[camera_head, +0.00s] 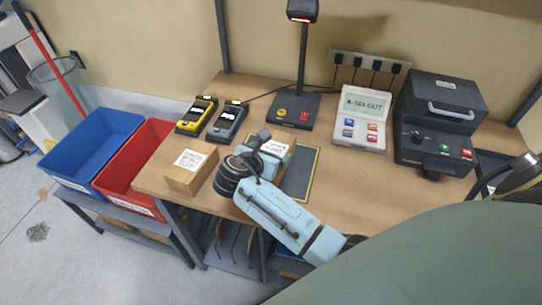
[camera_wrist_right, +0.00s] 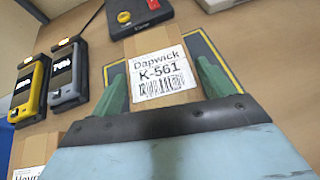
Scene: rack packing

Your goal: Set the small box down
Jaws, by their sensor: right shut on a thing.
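The small box is a brown carton with a white label reading "Dapwick K-561" (camera_wrist_right: 160,72). My right gripper (camera_wrist_right: 166,88) is shut on it, with one green finger on each side. In the head view the right gripper (camera_head: 268,152) is over the front middle of the table, and it hides most of the box. The box is over or on a dark mat with a yellow border (camera_head: 302,174); I cannot tell whether it touches. My left gripper is not in view.
Another brown box (camera_head: 192,166) stands left of the gripper. Yellow (camera_head: 197,115) and grey (camera_head: 228,121) handheld devices lie behind it. A scanner stand (camera_head: 293,110), a display panel (camera_head: 361,118) and a dark printer (camera_head: 440,120) stand at the back. Blue (camera_head: 92,145) and red (camera_head: 128,187) bins are left.

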